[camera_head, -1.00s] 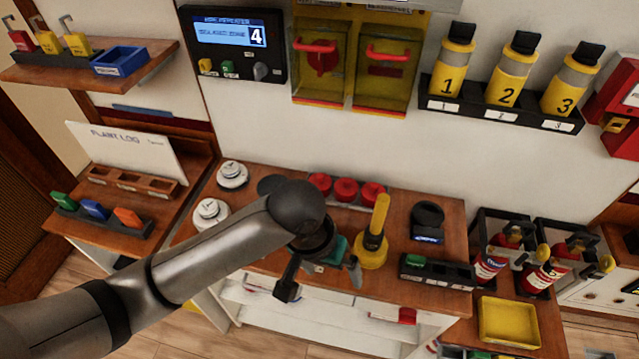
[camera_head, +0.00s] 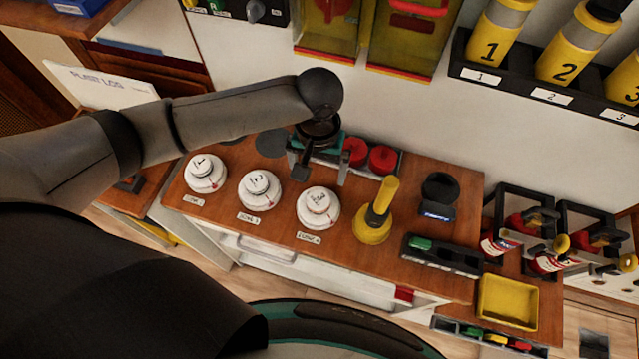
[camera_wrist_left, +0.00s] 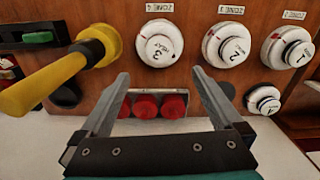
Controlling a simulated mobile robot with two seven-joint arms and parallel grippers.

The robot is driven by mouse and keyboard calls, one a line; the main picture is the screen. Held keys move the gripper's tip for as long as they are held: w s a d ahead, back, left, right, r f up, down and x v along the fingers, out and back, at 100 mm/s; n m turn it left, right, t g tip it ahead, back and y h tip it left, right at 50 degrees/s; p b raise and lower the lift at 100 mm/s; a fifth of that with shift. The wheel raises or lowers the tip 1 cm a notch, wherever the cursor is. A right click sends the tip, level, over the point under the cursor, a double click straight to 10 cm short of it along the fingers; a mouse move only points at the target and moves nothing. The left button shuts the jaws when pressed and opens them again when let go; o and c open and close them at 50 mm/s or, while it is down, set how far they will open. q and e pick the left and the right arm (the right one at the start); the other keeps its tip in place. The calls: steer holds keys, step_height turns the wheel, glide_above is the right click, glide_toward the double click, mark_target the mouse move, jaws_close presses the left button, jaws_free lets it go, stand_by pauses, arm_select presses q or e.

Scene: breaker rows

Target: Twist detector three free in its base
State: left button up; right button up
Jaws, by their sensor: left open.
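Detector three (camera_head: 318,207) is a round white unit at the right end of the front row, on the wooden counter. In the left wrist view it sits upside down at top centre (camera_wrist_left: 160,46). Detector two (camera_head: 259,188) and detector one (camera_head: 204,172) stand to its left. My left gripper (camera_head: 322,172) is open and empty, just behind detector three in the head view. In the left wrist view the fingers (camera_wrist_left: 160,74) are spread, their tips short of the detector and apart from it. My right gripper is not in view.
A yellow-handled tool (camera_head: 375,215) stands just right of detector three. Red round units (camera_head: 383,159) sit in a tray behind. A black holder with a green block (camera_head: 440,252) and a yellow tray (camera_head: 508,303) are farther right. Another white detector (camera_wrist_left: 263,99) shows in the wrist view.

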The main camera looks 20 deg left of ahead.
mark_target(317, 197)
arm_select(q)
step_height(317, 197, down, 12)
steer(key=shift+w+r+b, duration=0.1)
steer(key=shift+r+b, duration=0.05)
steer(key=shift+b, duration=0.55)
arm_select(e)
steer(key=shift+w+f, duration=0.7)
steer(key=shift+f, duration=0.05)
arm_select(q)
steer(key=shift+c, duration=0.2)
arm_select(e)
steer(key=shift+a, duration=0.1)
arm_select(q)
steer(key=c, duration=1.4)
steer(key=shift+r+n+p, duration=0.1)
steer(key=shift+n+p, duration=1.35)
steer(key=shift+n, duration=0.15)
steer(key=shift+c, duration=0.2)
steer(key=shift+a+n+p, duration=0.1)
steer(key=shift+n+p, duration=0.9)
steer(key=shift+n, duration=0.7)
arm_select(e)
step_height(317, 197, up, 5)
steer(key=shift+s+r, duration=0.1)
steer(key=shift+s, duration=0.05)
